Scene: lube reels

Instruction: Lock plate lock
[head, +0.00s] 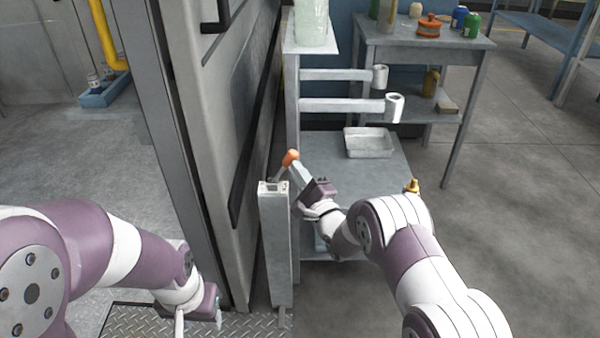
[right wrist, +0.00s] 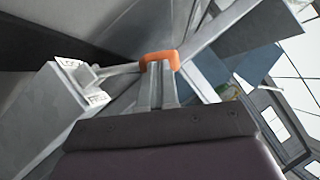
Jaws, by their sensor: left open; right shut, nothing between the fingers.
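The plate lock is a grey upright post (head: 275,245) with a short lever ending in an orange knob (head: 290,158), beside the large grey cabinet. The lever leans up and right from the post top. My right gripper (head: 297,168) is at the knob, its fingers shut with nothing between them. In the right wrist view the orange knob (right wrist: 160,60) is right at the fingertips, and the post (right wrist: 65,105) is to the left. Whether they touch, I cannot tell. My left gripper (head: 199,318) is low at the left of the post, open and empty, partly cut off by the frame edge.
The tall grey cabinet (head: 215,130) stands close left of the post. A shelf unit with white rollers (head: 393,107) and a tray (head: 369,142) is behind my right arm. A table with bottles (head: 430,40) is at the back. Floor at the right is clear.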

